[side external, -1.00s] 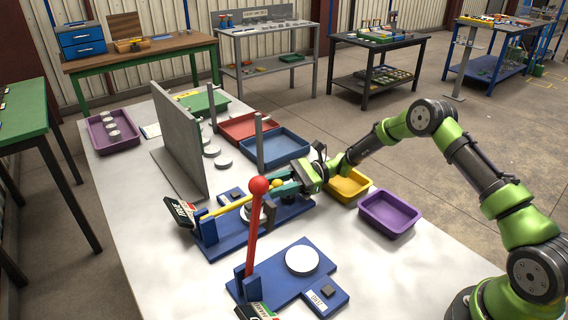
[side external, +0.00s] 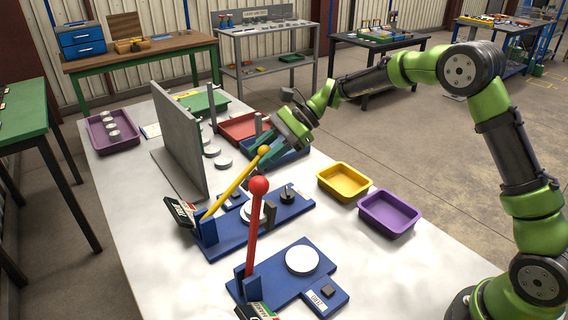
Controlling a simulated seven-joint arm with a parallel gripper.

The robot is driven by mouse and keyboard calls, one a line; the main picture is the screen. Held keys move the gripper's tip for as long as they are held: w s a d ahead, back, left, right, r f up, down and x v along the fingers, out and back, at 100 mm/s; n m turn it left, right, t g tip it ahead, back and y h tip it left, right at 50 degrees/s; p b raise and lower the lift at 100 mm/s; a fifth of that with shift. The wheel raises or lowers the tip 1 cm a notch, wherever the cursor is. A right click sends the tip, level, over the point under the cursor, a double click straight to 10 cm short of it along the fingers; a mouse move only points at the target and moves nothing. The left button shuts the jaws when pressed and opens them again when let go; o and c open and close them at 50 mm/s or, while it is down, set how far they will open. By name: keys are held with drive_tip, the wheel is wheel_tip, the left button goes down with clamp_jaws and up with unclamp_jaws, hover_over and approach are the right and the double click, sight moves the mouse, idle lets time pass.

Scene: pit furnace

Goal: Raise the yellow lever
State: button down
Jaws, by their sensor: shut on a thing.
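The yellow lever (side external: 229,191) slants up to the right from its pivot on a blue base (side external: 233,238). Its yellow ball knob (side external: 263,150) is at the upper end. My gripper (side external: 264,153) is at the knob end, shut on the lever, with its fingers pointing down and left. The fingers partly overlap in this view, so the exact contact is hard to see. The red lever (side external: 254,227) with a red ball stands nearly upright on a second blue base (side external: 277,293) in front.
A yellow tray (side external: 344,196) and a purple tray (side external: 412,229) lie to the right. A grey upright panel (side external: 182,145) stands to the left. A red tray (side external: 231,137) and white discs are behind. The white table is clear at the front right.

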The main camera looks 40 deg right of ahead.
drive_tip(key=a+r+h, duration=0.1)
drive_tip(key=a+r, duration=0.1)
drive_tip(key=a+r+h, duration=0.2)
drive_tip(key=r, duration=0.1)
drive_tip(key=shift+a+n+h, duration=0.3)
drive_tip(key=shift+a, duration=0.05)
drive_tip(key=a+r+h, duration=0.3)
drive_tip(key=a+h, duration=0.1)
drive_tip(key=a, duration=0.4)
drive_tip(key=shift+a+r, duration=0.3)
drive_tip(key=shift+a, duration=0.1)
drive_tip(key=c, duration=0.9)
unclamp_jaws()
drive_tip(key=shift+o, duration=0.5)
drive_tip(key=v, duration=1.2)
drive_tip(key=shift+w, duration=0.25)
